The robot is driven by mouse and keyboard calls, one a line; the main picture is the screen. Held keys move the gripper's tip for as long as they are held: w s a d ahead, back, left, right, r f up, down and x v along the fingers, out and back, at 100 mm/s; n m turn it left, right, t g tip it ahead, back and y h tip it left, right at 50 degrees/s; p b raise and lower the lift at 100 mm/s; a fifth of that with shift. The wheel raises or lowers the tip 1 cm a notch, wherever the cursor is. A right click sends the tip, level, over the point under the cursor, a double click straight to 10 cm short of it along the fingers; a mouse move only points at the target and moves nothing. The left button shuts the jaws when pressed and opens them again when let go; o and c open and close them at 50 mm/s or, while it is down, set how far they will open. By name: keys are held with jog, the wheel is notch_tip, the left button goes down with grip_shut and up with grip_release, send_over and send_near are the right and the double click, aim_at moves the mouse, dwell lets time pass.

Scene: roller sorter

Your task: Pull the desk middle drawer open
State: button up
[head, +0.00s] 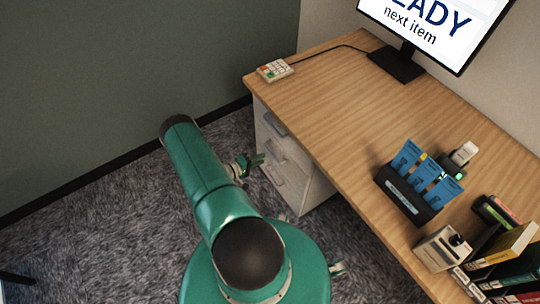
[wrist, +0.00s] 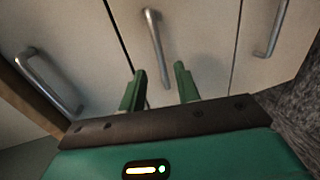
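The desk's drawer unit (head: 300,180) stands under the left end of the desk, with three grey bar handles on its pale fronts. The drawers look shut. The middle drawer's handle (head: 275,151) shows in the head view just beside my gripper (head: 252,163). In the wrist view the middle handle (wrist: 155,45) runs down between the two green fingertips of my gripper (wrist: 160,70). The fingers are apart, one on each side of the handle, and not closed on it. I cannot tell how deep the handle sits between them.
The other two handles (wrist: 50,85) and (wrist: 272,28) flank the middle one. The desktop (head: 350,110) above holds a keypad (head: 275,70), a monitor (head: 430,30), a black holder with blue cards (head: 410,197) and books. Carpet (head: 80,220) is open left of the drawers.

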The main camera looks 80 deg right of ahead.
jog(key=x, duration=0.6)
grip_shut()
